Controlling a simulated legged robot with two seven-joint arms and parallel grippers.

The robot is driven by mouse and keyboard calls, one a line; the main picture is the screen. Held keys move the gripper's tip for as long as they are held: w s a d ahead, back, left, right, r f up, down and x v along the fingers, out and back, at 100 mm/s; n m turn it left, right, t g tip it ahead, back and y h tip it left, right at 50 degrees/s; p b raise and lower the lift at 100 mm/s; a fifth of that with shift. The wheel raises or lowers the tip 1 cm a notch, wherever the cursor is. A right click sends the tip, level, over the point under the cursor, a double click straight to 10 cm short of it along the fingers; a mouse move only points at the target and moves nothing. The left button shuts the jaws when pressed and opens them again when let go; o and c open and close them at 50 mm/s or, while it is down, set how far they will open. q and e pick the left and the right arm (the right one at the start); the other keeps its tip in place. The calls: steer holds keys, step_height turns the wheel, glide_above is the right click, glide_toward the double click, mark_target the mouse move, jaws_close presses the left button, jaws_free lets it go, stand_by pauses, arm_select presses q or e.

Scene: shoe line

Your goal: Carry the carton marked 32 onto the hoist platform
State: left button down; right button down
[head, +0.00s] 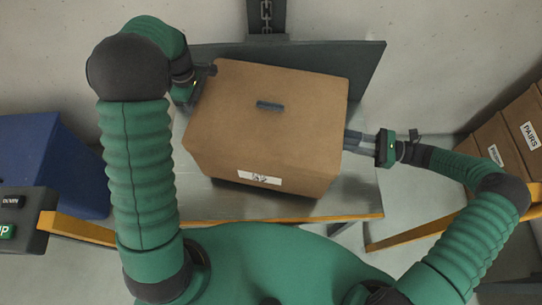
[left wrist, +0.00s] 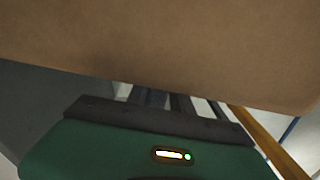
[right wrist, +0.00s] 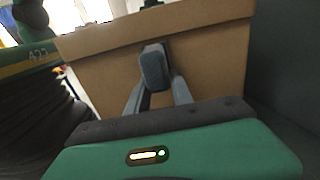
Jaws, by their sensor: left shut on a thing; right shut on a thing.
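The brown carton (head: 265,120) has a white label on its near side that looks like 32, small and blurred. It is slightly turned and lies over the grey hoist platform (head: 350,204); I cannot tell whether its base touches. My left gripper (head: 206,82) is shut at the carton's left side; in the left wrist view the carton (left wrist: 170,45) hides the fingertips. My right gripper (head: 352,140) is shut on the carton's right side.
A chain (head: 266,14) hangs behind the platform's dark back plate (head: 366,70). An orange rail (head: 80,228) and a box with DOWN and UP buttons (head: 22,218) are at left, near a blue bin (head: 45,160). Other cartons (head: 520,130) stand at right.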

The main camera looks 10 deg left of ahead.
arm_select(q)
steer(key=shift+w+a+f, duration=0.1)
steer(key=shift+a, duration=0.05)
arm_select(e)
steer(key=shift+w+f, duration=0.1)
